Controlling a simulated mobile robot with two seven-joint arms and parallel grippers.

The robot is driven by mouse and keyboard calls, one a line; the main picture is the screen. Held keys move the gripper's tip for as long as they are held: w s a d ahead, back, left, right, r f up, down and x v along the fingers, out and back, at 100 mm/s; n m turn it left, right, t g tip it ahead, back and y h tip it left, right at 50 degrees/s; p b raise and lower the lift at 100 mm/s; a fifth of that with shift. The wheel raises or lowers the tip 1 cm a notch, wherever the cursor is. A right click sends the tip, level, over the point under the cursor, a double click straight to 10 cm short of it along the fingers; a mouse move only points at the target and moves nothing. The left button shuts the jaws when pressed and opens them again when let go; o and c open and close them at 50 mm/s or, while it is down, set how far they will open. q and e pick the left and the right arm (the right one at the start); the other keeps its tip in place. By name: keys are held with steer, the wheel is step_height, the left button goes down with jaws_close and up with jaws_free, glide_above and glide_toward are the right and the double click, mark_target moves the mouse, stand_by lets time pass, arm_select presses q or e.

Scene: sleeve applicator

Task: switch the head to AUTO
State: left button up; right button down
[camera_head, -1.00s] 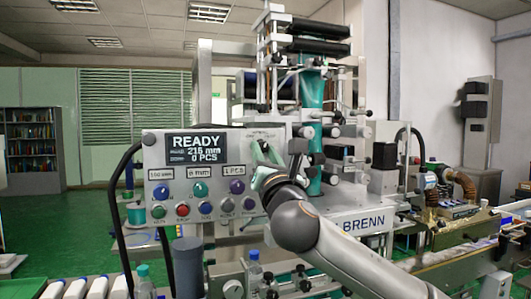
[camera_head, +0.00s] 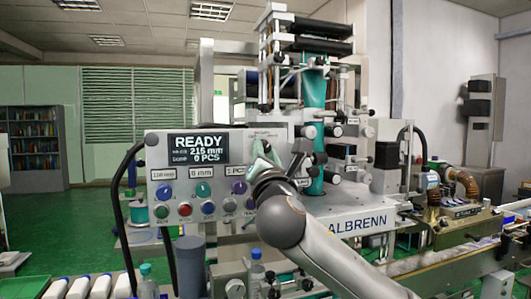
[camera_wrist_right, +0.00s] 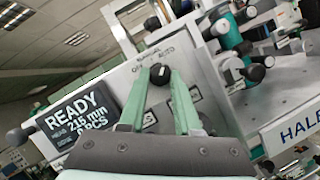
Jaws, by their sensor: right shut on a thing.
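In the right wrist view, a black selector knob (camera_wrist_right: 159,74) sits on the panel face under small lettering that seems to read MANUAL, OFF and AUTO. My right gripper (camera_head: 262,147) is at the panel's upper right part. In the wrist view its green fingers (camera_wrist_right: 160,82) stand either side of the knob and are shut on it. Which mark the knob points at cannot be told. In the head view the gripper hides the knob. My left gripper is out of view.
Coloured buttons and small dials (camera_head: 202,189) fill the panel's lower part, close to my right wrist. The machine's rollers and teal film (camera_head: 314,90) rise behind on the right. Bottles (camera_head: 147,280) stand in front at the bottom. A black cable (camera_head: 118,215) loops at the left.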

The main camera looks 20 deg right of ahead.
steer(key=c, duration=0.6)
jaws_free()
steer(key=b+v, duration=0.3)
steer(key=v, duration=0.9)
steer(key=shift+s, duration=0.3)
steer(key=shift+f, duration=0.1)
